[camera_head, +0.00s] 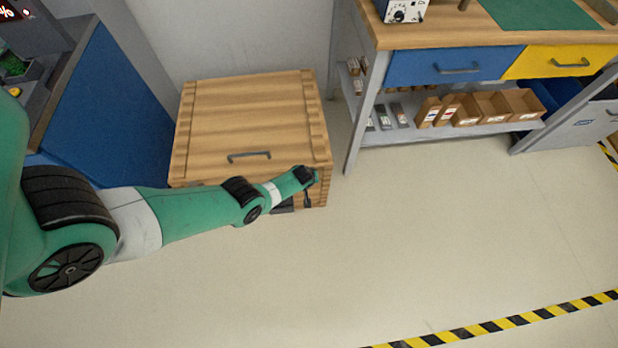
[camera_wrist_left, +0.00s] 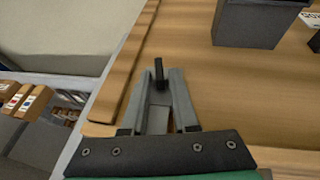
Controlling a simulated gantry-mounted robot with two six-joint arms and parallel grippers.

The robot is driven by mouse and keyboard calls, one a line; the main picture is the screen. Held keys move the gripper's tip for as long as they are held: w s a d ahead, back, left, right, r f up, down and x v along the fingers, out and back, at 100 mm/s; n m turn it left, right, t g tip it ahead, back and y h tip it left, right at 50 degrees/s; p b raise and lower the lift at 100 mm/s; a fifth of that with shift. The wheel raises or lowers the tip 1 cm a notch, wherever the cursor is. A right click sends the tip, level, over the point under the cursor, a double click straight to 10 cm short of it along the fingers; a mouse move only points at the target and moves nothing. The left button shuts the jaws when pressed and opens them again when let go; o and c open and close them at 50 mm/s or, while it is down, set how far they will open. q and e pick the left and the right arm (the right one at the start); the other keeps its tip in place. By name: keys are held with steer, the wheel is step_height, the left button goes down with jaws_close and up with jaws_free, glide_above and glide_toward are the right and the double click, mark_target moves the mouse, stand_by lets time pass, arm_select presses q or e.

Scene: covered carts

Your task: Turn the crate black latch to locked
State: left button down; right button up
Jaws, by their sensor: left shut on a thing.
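The wooden crate (camera_head: 250,115) stands on the floor with its lid down and a dark handle (camera_head: 249,156) on the lid. My left gripper (camera_head: 306,184) is at the crate's front right corner. In the left wrist view, the fingers of my left gripper (camera_wrist_left: 161,82) are shut on the small black latch (camera_wrist_left: 158,68), which stands up between the fingertips against the wooden face (camera_wrist_left: 215,90). The latch's base is partly hidden by the fingers. My right gripper is in neither view.
A dark box-shaped part (camera_wrist_left: 250,22) sits on the wood near the latch in the left wrist view. A workbench with a shelf of small boxes (camera_head: 490,107) stands right of the crate, a blue cabinet (camera_head: 110,110) left. Floor (camera_head: 430,230) in front is clear.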

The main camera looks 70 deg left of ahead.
arm_select(q)
steer(key=shift+f+g, duration=0.1)
steer(key=shift+g, duration=0.3)
steer(key=c, duration=0.9)
jaws_free()
steer(key=shift+w, duration=0.1)
steer(key=p+v, duration=1.1)
steer(key=shift+d+r, duration=0.25)
